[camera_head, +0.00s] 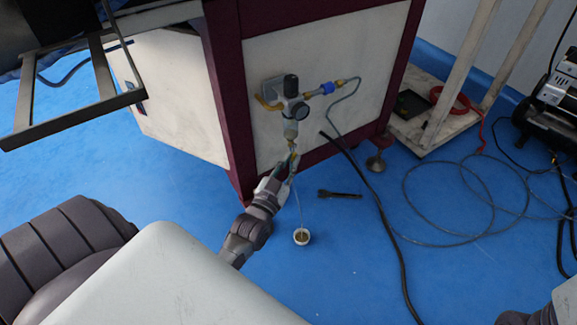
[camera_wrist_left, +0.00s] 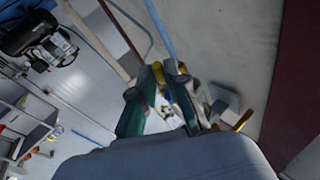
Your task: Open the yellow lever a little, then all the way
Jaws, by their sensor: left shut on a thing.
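A pressure regulator with a gauge and clear bowl (camera_head: 291,110) is mounted on the pale side panel of the machine. My left gripper (camera_head: 291,162) reaches up from below to the small fittings under the bowl. Its fingers are shut on a small yellow part there, which I take to be the yellow lever (camera_head: 292,147); the fingers mostly hide it, and its angle cannot be told. In the left wrist view the gripper (camera_wrist_left: 160,95) shows its two green-dark fingers, with yellow bits by their tips. My right gripper is out of view.
A dark tool (camera_head: 339,194), a black hose (camera_head: 378,215) and a coiled grey line lie to the right. A compressor (camera_head: 553,90) stands at far right.

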